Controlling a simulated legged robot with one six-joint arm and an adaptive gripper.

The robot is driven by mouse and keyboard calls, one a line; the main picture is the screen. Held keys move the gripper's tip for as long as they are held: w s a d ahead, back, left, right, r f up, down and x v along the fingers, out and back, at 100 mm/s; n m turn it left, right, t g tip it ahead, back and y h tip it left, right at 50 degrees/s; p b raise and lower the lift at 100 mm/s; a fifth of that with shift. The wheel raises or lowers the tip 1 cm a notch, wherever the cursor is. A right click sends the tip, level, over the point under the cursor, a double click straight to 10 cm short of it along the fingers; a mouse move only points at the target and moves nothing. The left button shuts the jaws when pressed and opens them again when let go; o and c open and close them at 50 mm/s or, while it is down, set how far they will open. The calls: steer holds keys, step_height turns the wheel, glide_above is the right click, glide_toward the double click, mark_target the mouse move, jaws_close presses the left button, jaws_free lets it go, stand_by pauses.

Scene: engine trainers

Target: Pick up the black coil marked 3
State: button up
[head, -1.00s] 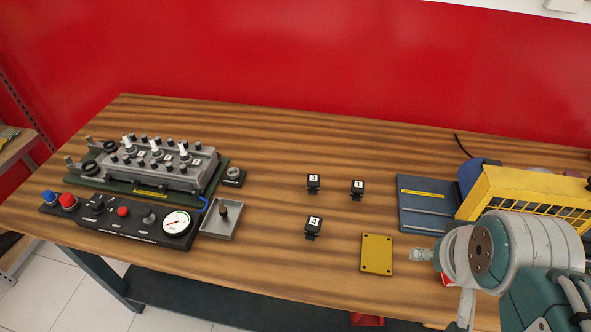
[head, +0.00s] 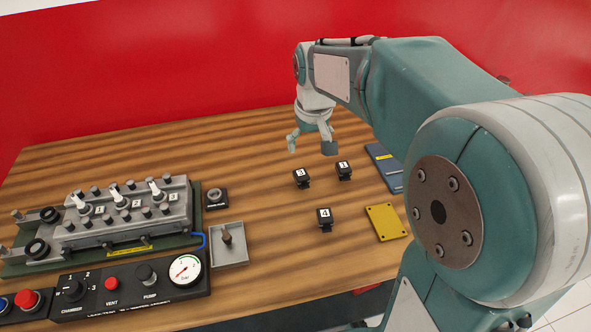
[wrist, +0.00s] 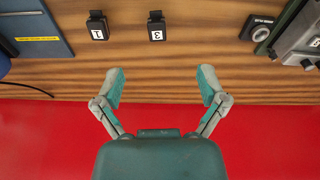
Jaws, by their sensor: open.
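The black coil marked 3 (head: 301,179) stands upright on the wooden table, left of the black coil marked 1 (head: 344,171) and behind the black coil marked 4 (head: 325,220). In the wrist view, coil 3 (wrist: 156,27) is upper middle and coil 1 (wrist: 97,27) is to its left. My gripper (head: 311,148) is open and empty, above the back of the table, farther away than coil 3. In the wrist view its spread fingers (wrist: 162,75) are apart from both coils, with coil 3 in line with the gap between them.
A grey engine trainer (head: 120,213) and a black control panel (head: 140,288) stand at the left. A small metal tray (head: 229,257) with a peg is right of them. A yellow plate (head: 386,222) and a blue-grey board (head: 383,162) lie right of the coils. A red wall (head: 150,70) is behind the table.

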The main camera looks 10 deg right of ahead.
steer(key=g, duration=0.2)
glide_above(301, 174)
step_height(301, 174, down, 7)
steer(key=shift+w+f, duration=0.1)
steer(key=shift+w, duration=0.3)
steer(key=shift+a+f, duration=0.1)
steer(key=shift+f, duration=0.2)
step_height(301, 174, down, 4)
steer(key=shift+a, duration=0.15)
steer(key=shift+d+f, duration=0.25)
steer(key=shift+f, duration=0.4)
steer(key=f, duration=0.5)
steer(key=shift+s, duration=0.4)
jaws_close()
